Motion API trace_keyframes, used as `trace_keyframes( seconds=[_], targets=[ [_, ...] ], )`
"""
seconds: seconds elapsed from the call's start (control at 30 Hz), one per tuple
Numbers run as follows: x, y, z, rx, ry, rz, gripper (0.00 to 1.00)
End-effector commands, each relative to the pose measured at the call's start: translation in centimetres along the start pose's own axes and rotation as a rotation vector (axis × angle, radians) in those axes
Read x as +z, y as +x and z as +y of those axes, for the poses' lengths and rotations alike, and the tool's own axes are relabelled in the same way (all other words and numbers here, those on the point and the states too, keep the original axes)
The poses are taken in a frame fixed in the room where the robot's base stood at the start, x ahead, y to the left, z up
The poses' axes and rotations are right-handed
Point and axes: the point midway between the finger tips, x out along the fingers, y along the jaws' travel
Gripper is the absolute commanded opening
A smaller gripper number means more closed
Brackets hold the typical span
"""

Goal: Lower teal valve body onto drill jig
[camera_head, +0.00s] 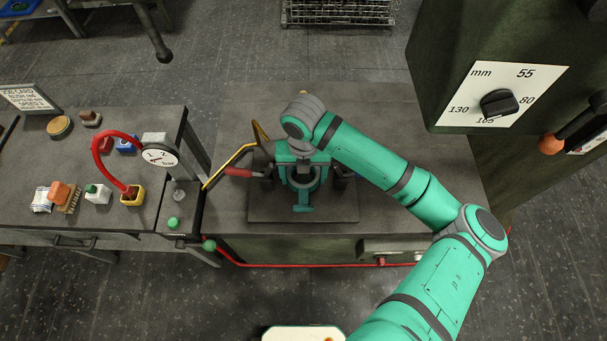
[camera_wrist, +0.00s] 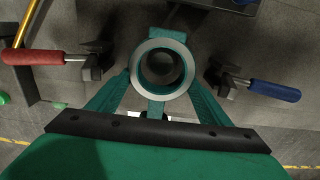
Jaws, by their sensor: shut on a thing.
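The teal valve body (camera_wrist: 165,97) shows in the wrist view as an open, pale-rimmed round bore, with a teal branch above and below it. It also shows in the head view (camera_head: 303,208), partly hidden by my wrist. My gripper (camera_head: 303,182) is shut on it, with a teal finger on each side in the wrist view. The valve body is over the dark drill jig plate (camera_head: 340,208), between a red-handled clamp (camera_wrist: 35,57) and a blue-handled clamp (camera_wrist: 272,90). Both handles point outward. I cannot tell whether the valve body touches the jig.
A yellow bent bar (camera_head: 230,164) and a pressure gauge (camera_head: 160,155) with a red hose stand left of the jig. A side bench (camera_head: 60,180) holds small items. A green machine housing with a dial (camera_head: 498,103) overhangs at upper right. The bench behind the jig is clear.

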Motion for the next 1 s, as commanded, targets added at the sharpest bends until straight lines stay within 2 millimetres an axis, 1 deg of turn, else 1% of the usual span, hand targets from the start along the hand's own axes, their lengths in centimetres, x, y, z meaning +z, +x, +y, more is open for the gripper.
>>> trace_keyframes(
  seconds=[0.53,1.0],
  targets=[
    [0.1,1.1,-0.1,0.0,0.001,-0.002,0.09],
    [0.1,1.2,0.0,0.001,0.0,-0.002,0.09]
  ],
)
